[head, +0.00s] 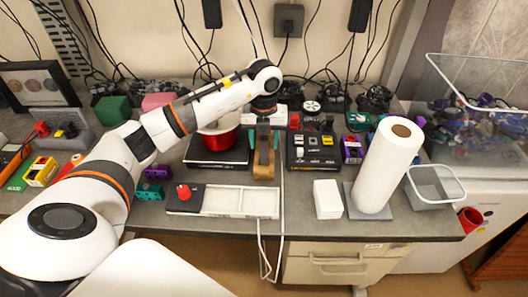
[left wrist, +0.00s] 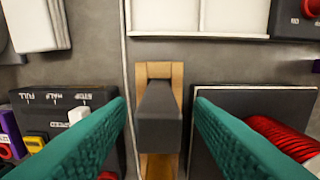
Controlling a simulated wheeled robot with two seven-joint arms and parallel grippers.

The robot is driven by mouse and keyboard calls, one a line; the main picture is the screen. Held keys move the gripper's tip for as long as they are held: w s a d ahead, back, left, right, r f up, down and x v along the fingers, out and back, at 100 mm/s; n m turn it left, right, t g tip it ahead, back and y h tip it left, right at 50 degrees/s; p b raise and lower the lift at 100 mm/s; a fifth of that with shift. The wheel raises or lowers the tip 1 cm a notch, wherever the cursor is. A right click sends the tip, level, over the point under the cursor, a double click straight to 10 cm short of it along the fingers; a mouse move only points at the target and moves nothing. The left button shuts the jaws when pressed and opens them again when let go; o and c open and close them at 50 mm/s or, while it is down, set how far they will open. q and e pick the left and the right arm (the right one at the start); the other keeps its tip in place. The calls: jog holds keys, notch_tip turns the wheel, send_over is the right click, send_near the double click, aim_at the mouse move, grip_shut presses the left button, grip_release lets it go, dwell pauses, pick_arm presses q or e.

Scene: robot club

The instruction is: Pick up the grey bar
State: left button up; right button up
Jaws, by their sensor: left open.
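The grey bar (left wrist: 158,118) is a dark block lying lengthwise on a light wooden holder (left wrist: 158,69) in the left wrist view. In the head view the holder (head: 263,172) stands on the bench, and my gripper largely hides the bar. My left gripper (head: 266,150) points down over the bar, with teal padded fingers. In the left wrist view the left gripper (left wrist: 159,104) is open, with one finger on each side of the bar and a gap on both sides. My right gripper is not in view.
A black plate with a red coil (head: 219,140) stands close left of the holder. A black control box (head: 312,150) is close right. A white tray (head: 240,201) lies in front. A paper roll (head: 386,168) and white box (head: 327,199) stand further right.

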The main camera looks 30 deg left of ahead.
pick_arm(q)
grip_shut()
dwell(1.4)
